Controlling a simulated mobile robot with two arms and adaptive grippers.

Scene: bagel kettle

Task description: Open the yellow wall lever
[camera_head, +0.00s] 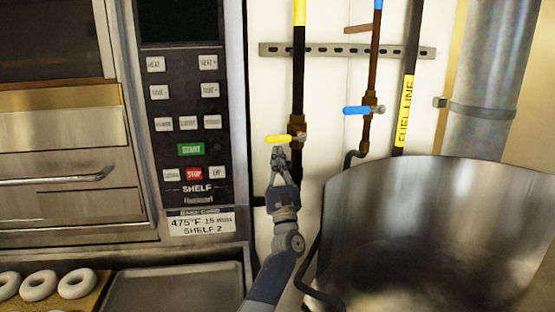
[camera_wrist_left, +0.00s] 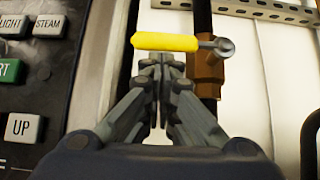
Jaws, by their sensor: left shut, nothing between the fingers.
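The yellow wall lever (camera_head: 277,139) sits on a brass valve on a dark vertical pipe with a yellow top. It points left, roughly horizontal, across the pipe. In the left wrist view the yellow lever (camera_wrist_left: 165,42) lies across the top, its right end at a metal pivot. My left gripper (camera_head: 279,152) is just below the lever. In the wrist view its fingertips (camera_wrist_left: 162,62) are together, with nothing between them, close under the lever's handle. I cannot tell whether they touch it. My right gripper is not in view.
A blue lever (camera_head: 360,110) is on the pipe to the right. A large metal kettle (camera_head: 430,230) stands at lower right. An oven control panel (camera_head: 185,110) is to the left. Bagels (camera_head: 39,286) and an empty metal tray (camera_head: 175,290) are at lower left.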

